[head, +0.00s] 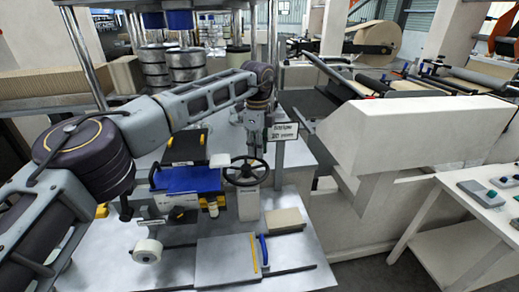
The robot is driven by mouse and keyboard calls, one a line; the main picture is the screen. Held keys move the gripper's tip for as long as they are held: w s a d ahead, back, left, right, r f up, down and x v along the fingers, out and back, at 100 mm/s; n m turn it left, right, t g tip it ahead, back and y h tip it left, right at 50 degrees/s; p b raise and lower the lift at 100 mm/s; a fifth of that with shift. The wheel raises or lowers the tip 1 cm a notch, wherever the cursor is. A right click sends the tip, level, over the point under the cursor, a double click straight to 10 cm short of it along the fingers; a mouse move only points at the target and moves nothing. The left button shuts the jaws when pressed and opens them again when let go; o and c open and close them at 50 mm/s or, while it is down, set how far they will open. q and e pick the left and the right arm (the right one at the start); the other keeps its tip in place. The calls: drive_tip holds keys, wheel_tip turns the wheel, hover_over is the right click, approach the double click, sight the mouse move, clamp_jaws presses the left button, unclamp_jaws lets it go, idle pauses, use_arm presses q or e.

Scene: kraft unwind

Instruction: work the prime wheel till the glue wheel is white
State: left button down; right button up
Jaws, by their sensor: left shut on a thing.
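The prime wheel appears to be the black spoked handwheel (246,172) on a pale post in the middle of the head view. My left gripper (257,140) points down at its upper rim, shut on it; the fingertips are small and partly hidden. A whitish round wheel or roll (147,251) sits at the front left of the metal bench and may be the glue wheel; its face looks pale cream to white. My right gripper is out of view.
A blue block (188,180) in a machine is left of the handwheel. A small sign (283,131) stands behind it. A flat pale board (228,259) and a brown stack (284,220) lie in front. A control table (460,225) is at right.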

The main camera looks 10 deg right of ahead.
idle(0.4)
use_arm(q)
drive_tip(key=c, duration=1.5)
unclamp_jaws()
drive_tip(key=shift+o, duration=0.9)
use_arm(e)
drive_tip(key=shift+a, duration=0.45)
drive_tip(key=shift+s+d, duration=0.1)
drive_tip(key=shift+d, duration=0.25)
